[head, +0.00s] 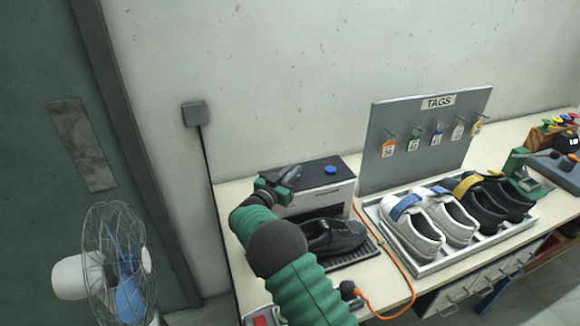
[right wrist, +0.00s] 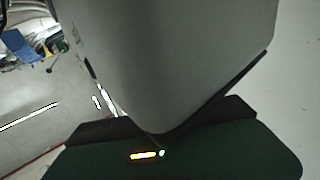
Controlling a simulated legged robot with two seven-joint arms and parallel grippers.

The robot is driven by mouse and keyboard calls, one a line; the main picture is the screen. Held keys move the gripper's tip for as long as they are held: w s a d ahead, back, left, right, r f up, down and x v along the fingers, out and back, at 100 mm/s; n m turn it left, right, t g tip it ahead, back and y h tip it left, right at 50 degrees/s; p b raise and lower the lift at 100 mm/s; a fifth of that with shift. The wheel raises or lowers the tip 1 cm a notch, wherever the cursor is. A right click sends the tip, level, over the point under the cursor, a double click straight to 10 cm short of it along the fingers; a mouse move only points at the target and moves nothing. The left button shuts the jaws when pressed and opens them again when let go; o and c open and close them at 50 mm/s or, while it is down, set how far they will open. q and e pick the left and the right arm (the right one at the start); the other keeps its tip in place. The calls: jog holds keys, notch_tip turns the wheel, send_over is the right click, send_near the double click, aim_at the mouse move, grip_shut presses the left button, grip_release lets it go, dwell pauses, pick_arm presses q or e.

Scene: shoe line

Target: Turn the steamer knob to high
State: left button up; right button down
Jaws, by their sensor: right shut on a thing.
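The steamer (head: 342,194) is a box with a dark top and a pale front, standing on the bench against the wall. A blue round piece (head: 330,169) sits on its top, apart from my fingers. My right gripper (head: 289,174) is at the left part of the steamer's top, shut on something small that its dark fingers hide. It is likely the steamer knob, but its setting cannot be read. In the right wrist view a big grey surface (right wrist: 165,60) fills the middle, above my dark green gripper body. My left gripper is not in view.
A black shoe (head: 335,236) lies before the steamer, partly behind my right arm. A tray (head: 425,268) of white and black shoes stands to the right, below the tags board (head: 378,165). An orange cable (head: 398,265) crosses the bench. A fan (head: 118,262) stands at left.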

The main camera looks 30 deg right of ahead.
jog(key=shift+s+m+g+h, duration=0.15)
jog(key=shift+m+g+h, duration=0.25)
jog(key=shift+m+g, duration=0.6)
jog(key=shift+d+r+g, duration=0.1)
jog(key=shift+g, duration=0.2)
jog(key=c, duration=1.5)
grip_release()
jog(key=b+v, duration=0.1)
jog(key=v, duration=1.6)
jog(key=shift+f, duration=0.2)
